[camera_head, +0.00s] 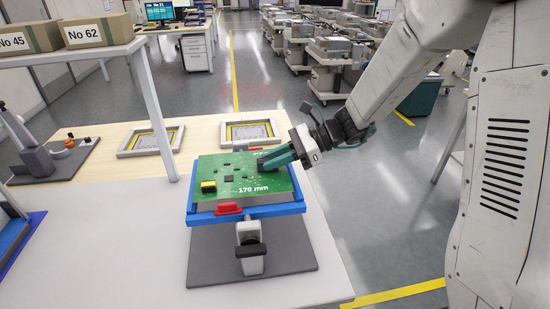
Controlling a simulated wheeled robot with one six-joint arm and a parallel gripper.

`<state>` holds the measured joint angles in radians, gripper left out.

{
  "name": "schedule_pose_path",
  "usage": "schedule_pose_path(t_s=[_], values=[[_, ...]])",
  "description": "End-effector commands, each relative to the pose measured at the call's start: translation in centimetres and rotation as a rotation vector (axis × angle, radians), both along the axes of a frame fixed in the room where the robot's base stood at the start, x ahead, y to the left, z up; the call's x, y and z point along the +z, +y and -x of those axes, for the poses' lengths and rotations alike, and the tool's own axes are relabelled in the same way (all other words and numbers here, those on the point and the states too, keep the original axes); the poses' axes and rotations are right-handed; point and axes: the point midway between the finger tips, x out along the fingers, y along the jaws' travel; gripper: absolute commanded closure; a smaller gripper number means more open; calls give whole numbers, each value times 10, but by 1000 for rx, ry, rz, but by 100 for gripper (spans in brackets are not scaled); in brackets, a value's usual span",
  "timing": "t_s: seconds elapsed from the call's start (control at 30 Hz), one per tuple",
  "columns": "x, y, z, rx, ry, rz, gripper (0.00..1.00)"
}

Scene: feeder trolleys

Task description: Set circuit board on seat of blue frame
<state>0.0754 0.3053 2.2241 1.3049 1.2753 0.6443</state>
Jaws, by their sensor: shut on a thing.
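A green circuit board (225,172) marked "170 mm" is over the blue frame (248,212) in the middle of the bench. The board carries a yellow part and several small dark chips. My gripper (265,162) comes in from the right and is shut on the board near its right side. The board looks slightly tilted and turned against the frame. I cannot tell whether it touches the frame's seat, which it mostly hides. The blue frame has a red clamp (228,208) at its front and stands on a dark grey base (205,255).
Two pale frames with yellow edging (150,140) (249,131) lie behind. A grey fixture with an orange knob (60,152) is at the left. A shelf post (155,105) stands left of the board.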

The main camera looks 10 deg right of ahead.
Motion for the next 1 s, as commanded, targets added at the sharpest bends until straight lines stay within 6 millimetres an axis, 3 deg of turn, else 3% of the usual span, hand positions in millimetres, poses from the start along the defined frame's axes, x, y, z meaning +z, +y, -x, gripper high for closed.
schedule_pose_path(t_s=[0.47, 1.0], values=[[0, -2, 0, 1, 0, 0, 100], [-20, -2, 0, 1, 0, 0, 100]])
